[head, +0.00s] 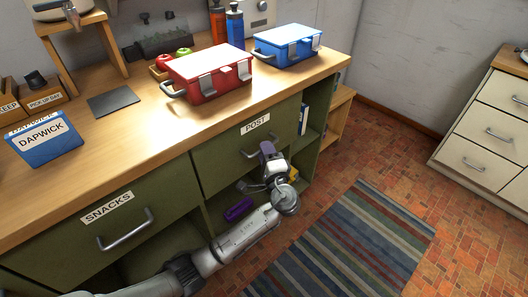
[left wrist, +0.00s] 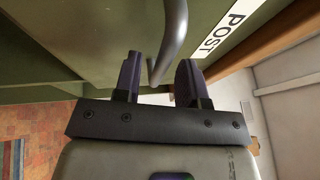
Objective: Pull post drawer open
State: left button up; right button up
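The post drawer (head: 220,160) is a green drawer front under the wooden counter, with a white POST label (head: 255,124). It looks shut. Its grey bar handle (head: 250,154) is partly hidden by my left gripper in the head view. In the left wrist view the handle (left wrist: 172,40) comes down from the top, and its lower end sits between the two fingers. My left gripper (left wrist: 160,85) is open around the handle, with a gap visible beside it. The POST label (left wrist: 222,32) also shows there, to the right of the handle. My right gripper is not in view.
The snacks drawer (head: 75,235) is to the left and looks shut. Red (head: 207,75) and blue (head: 288,46) lunch boxes stand on the counter (head: 130,130). Open shelves lie below and right of the post drawer. A striped rug (head: 350,245) covers clear floor in front.

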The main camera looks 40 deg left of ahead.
pick_arm(q)
jog(key=shift+x, duration=0.8)
jog(key=shift+c, duration=0.2)
grip_shut()
